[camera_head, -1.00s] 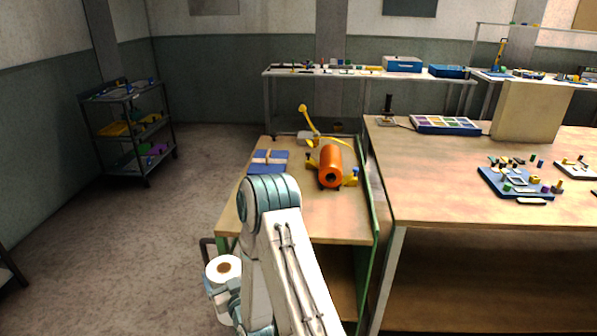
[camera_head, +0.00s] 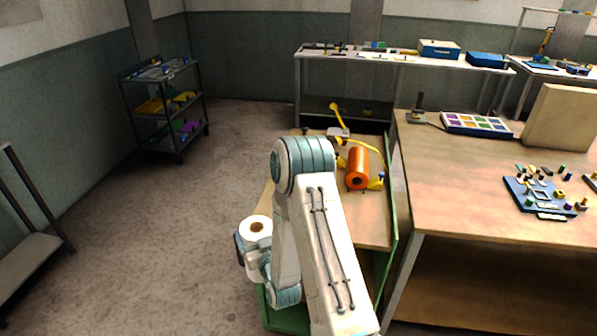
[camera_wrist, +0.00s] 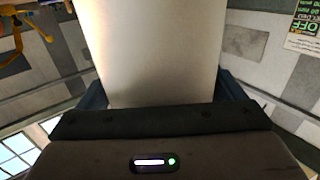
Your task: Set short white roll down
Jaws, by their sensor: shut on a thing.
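The short white roll (camera_head: 257,231) is held off the left side of the wooden bench, with its brown-cored end facing up toward the head camera. My gripper (camera_head: 243,248) is shut on it; a dark finger shows at the roll's left side. In the wrist view the roll's pale side (camera_wrist: 165,50) fills the middle, between the blue fingers of my gripper (camera_wrist: 165,95). The roll's underside is hidden.
A low shelf rack (camera_head: 30,255) stands at the left. A dark three-tier cart (camera_head: 165,105) stands at the back left. Open floor (camera_head: 150,230) lies between.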

